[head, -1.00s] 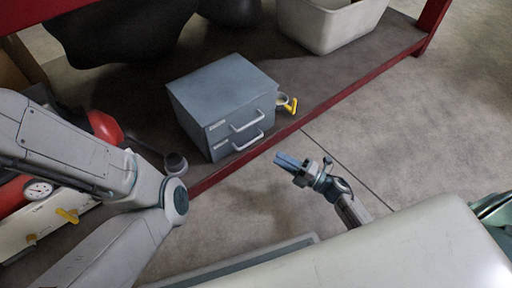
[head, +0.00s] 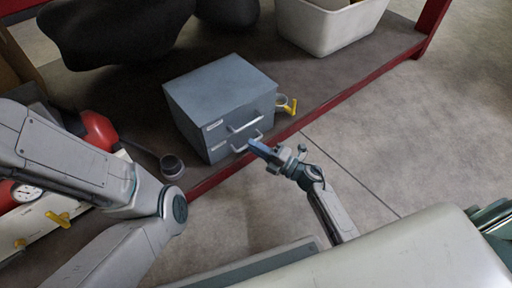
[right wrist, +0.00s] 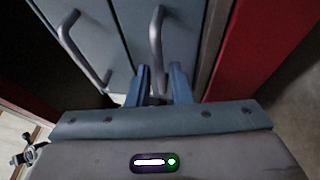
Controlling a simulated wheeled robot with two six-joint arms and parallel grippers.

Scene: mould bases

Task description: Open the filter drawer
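The grey-blue two-drawer cabinet (head: 215,95) sits on the shelf, both drawers closed. Its upper handle (head: 246,124) and lower handle (head: 250,141) are silver bars; labels beside them are too small to read. My right gripper (head: 256,148) is in front of the lower handle at the cabinet's front. In the right wrist view, my right gripper (right wrist: 162,72) has its two blue fingers apart, with the end of the lower handle (right wrist: 155,38) between or just beyond them; contact is unclear. The upper handle (right wrist: 76,48) is to the left there. My left gripper is out of view.
The shelf's red front edge (head: 330,105) runs just below the cabinet. A yellow-handled item (head: 287,105) is right of the cabinet, a dark cup-like part (head: 171,166) left of it. A white bin (head: 325,28) stands behind right. Open floor lies to the right.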

